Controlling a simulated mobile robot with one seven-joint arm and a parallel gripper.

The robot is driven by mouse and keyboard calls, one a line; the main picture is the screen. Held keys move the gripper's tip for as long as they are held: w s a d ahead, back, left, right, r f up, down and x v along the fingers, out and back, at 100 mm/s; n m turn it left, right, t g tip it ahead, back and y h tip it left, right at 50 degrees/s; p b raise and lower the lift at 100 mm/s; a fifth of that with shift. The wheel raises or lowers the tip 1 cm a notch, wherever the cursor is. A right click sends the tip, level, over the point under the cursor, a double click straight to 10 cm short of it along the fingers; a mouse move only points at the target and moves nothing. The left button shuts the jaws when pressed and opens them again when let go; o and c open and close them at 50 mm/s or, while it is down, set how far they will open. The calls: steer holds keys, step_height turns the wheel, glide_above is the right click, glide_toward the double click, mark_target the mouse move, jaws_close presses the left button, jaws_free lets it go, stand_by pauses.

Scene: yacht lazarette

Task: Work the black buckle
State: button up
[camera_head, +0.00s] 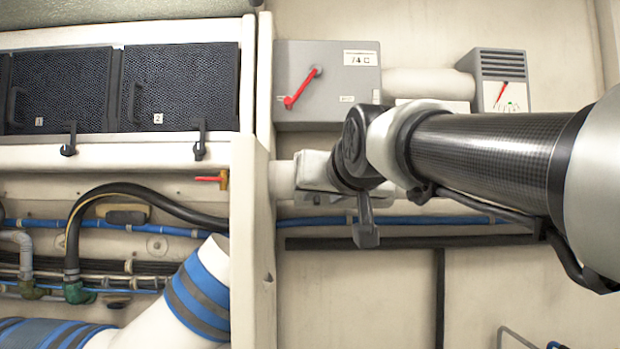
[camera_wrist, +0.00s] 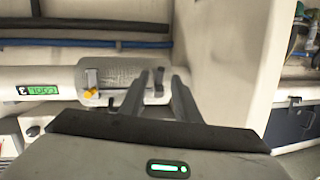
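In the wrist view, which shows the place upside down, a pale grey rounded casing (camera_wrist: 122,73) sits on a white pipe. A small dark buckle (camera_wrist: 158,82), probably the black one, shows at its right end, partly hidden by my fingers. A grey strip with a yellow tip (camera_wrist: 90,90) is at the casing's left end. My gripper (camera_wrist: 161,78) is open, one finger either side of the dark buckle in the picture; I cannot tell whether they touch it. In the head view the casing (camera_head: 311,168) is partly behind my arm, and the buckle cannot be made out.
A partition (camera_head: 254,220) stands left of the casing. A grey box with a red lever (camera_head: 301,88) is above it. Two dark lockers with black latches (camera_head: 199,140) are at the left. A blue hose (camera_head: 290,222) and black bar (camera_head: 310,242) run below the casing.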

steer(key=p+v, duration=0.1)
steer(key=v, duration=1.4)
steer(key=shift+s+p, duration=0.2)
steer(key=shift+p, duration=0.1)
steer(key=s+d+f+g+h, duration=0.1)
steer(key=s+d+f+g, duration=0.2)
steer(key=f, duration=1)
steer(key=s+d+f+g+h, duration=0.1)
steer(key=s+d+f+g, duration=0.2)
steer(key=f, duration=0.9)
steer(key=s+d+f+g+h, duration=0.1)
steer(key=s+d+f+g, duration=0.2)
steer(key=f, duration=1)
step_height(320, 180, up, 25)
steer(key=s+a+p, duration=0.1)
steer(key=s+p, duration=0.1)
steer(key=p, duration=2.4)
steer(key=shift+m+g, duration=0.4)
